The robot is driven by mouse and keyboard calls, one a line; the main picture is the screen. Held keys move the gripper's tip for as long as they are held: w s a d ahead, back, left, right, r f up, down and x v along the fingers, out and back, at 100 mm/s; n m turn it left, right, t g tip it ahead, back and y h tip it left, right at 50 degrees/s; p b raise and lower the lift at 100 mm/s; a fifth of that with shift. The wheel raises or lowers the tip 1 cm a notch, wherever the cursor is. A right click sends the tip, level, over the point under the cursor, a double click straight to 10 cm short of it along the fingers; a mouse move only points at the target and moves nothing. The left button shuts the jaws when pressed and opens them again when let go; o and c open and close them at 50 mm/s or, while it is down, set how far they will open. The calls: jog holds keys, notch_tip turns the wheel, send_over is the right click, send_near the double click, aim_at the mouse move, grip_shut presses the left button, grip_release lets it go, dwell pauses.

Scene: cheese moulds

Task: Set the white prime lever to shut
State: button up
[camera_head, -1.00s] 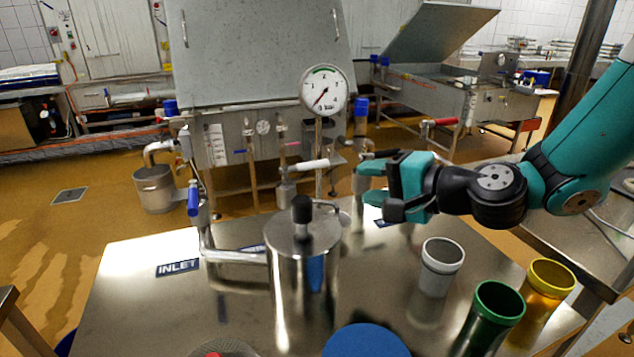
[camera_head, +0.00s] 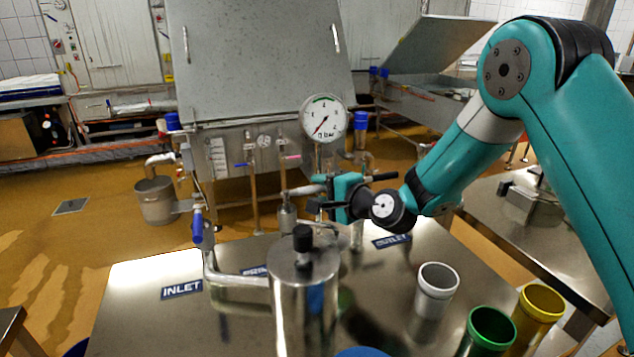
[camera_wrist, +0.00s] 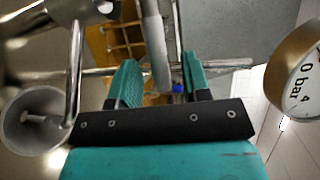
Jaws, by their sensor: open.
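The white prime lever (camera_head: 303,190) sticks out to the right from the top of a small metal valve (camera_head: 287,217), behind the steel cylinder. In the wrist view a pale rod (camera_wrist: 155,45), which looks like this lever, reaches down between my two fingers. My gripper (camera_head: 318,195) is open at the lever's right end, with its fingers toward the lever. In the wrist view my gripper (camera_wrist: 160,78) has teal finger pads on both sides of the rod, with gaps. The lever's tip is partly hidden by the gripper in the head view.
A pressure gauge (camera_head: 324,118) stands just behind my gripper. A steel cylinder (camera_head: 303,285) with a black knob stands in front. A blue inlet lever (camera_head: 197,226) is at left. White (camera_head: 437,285), green (camera_head: 490,330) and yellow (camera_head: 540,303) cups stand at right.

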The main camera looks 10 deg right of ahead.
jog(key=shift+x, duration=1)
